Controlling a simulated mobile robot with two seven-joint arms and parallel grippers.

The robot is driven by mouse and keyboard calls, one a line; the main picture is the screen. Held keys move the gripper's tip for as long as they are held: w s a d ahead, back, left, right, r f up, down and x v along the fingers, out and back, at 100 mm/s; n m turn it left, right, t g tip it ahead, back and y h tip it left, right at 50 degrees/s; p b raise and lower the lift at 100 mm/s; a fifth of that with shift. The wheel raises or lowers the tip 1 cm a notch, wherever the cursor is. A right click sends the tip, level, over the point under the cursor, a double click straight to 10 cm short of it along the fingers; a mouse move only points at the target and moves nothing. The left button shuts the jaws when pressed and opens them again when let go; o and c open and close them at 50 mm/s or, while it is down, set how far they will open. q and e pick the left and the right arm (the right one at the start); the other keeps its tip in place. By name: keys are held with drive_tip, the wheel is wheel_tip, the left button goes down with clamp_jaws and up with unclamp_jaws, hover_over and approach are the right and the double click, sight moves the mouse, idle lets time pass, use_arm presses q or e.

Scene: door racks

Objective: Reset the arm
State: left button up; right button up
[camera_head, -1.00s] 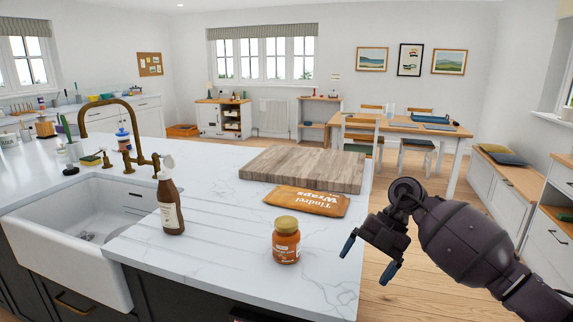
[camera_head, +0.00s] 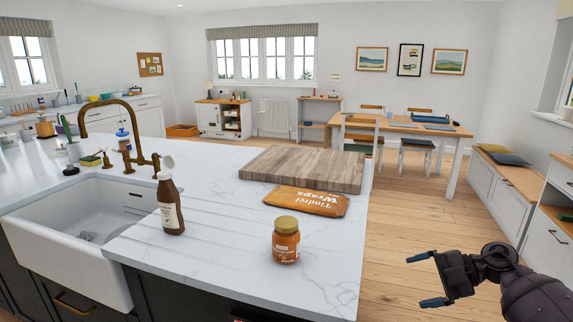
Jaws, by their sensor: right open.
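My right gripper (camera_head: 428,279) is at the lower right, over the wood floor and clear of the island counter. Its two blue-tipped fingers are apart and point left, with nothing between them. Part of my right arm (camera_head: 535,297) shows behind it at the right edge. My left gripper is not in the view.
A sink (camera_head: 65,222) is at left. Open floor (camera_head: 400,225) lies right of the island.

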drive_tip(key=w+d+r+m+t+h, duration=0.1)
drive_tip(key=w+d+r+m+t, duration=0.3)
drive_tip(key=t, duration=0.4)
drive_tip(key=w+d+r+m+t+h, duration=0.1)
drive_tip(key=w+d+r+m+t, duration=0.2)
drive_tip(key=w+r+m+t, duration=0.3)
drive_tip(key=w+d+f+m+h, duration=0.3)
drive_tip(key=d+f+m+h, duration=0.3)
drive_tip(key=d+m+h, duration=0.6)
drive_tip(key=s+a+f+n+g, duration=0.1)
drive_tip(key=s+a+f+g, duration=0.1)
drive_tip(key=s+a+f, duration=0.6)
drive_tip(key=s+a+f+g, duration=0.1)
drive_tip(key=s+a+f, duration=0.4)
drive_tip(key=s+f, duration=0.6)
drive_tip(key=s+a+f+m+g, duration=0.1)
drive_tip(key=s+a+f+m, duration=0.1)
drive_tip(key=s, duration=1.1)
drive_tip(key=s+a+f+m+g+y, duration=0.1)
drive_tip(key=s+a+f, duration=0.3)
drive_tip(key=s, duration=0.9)
drive_tip(key=a+m, duration=0.1)
drive_tip(key=a, duration=0.2)
drive_tip(key=shift+s+f+g, duration=0.2)
drive_tip(key=shift+g, duration=0.1)
